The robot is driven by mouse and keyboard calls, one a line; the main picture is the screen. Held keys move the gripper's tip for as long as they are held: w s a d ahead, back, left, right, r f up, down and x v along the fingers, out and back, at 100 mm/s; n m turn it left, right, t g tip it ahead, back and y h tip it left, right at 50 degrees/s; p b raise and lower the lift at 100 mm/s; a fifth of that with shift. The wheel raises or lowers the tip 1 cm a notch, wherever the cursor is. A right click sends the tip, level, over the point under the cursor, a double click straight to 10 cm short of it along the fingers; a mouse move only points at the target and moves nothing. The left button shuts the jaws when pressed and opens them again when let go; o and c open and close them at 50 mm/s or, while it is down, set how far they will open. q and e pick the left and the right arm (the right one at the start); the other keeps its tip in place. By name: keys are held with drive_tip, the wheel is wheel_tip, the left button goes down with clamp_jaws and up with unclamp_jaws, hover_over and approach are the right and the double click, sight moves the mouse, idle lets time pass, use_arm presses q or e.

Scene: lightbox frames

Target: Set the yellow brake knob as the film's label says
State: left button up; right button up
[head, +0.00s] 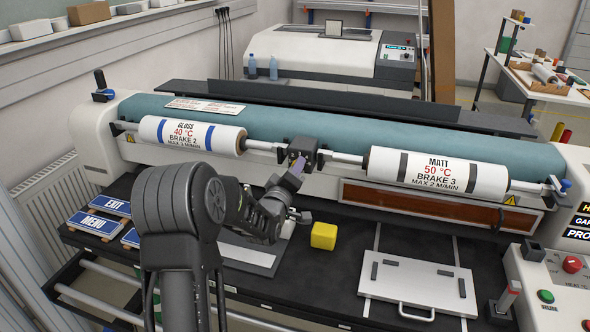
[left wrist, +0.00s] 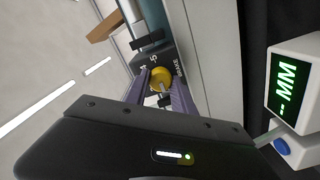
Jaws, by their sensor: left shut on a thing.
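My left gripper (head: 297,166) is at the black brake housing (head: 303,150) on the film shaft, between the two rolls. In the left wrist view its purple fingers (left wrist: 160,90) are shut on the yellow brake knob (left wrist: 160,76), one on each side. White digits, among them 4 and 5, and the word BRAKE show around the knob; its exact setting cannot be read. The left film roll (head: 190,134) is labelled GLOSS, 40 °C and what looks like BRAKE 2. The right film roll (head: 438,174) is labelled MATT, 50 °C, BRAKE 3. My right gripper is not in view.
A yellow block (head: 324,236) and a white plate with a handle (head: 420,287) lie on the black feed table. Blue MENU and EXIT signs (head: 95,224) lie at its left. A display box (left wrist: 295,85) stands right in the wrist view.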

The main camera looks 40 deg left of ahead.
use_arm(q)
clamp_jaws()
drive_tip(key=m+b, duration=1.7)
drive_tip(key=b, duration=0.1)
drive_tip(key=shift+d+r+m, duration=0.1)
drive_tip(key=shift+m, duration=0.2)
idle(0.7)
drive_tip(key=o, duration=0.6)
unclamp_jaws()
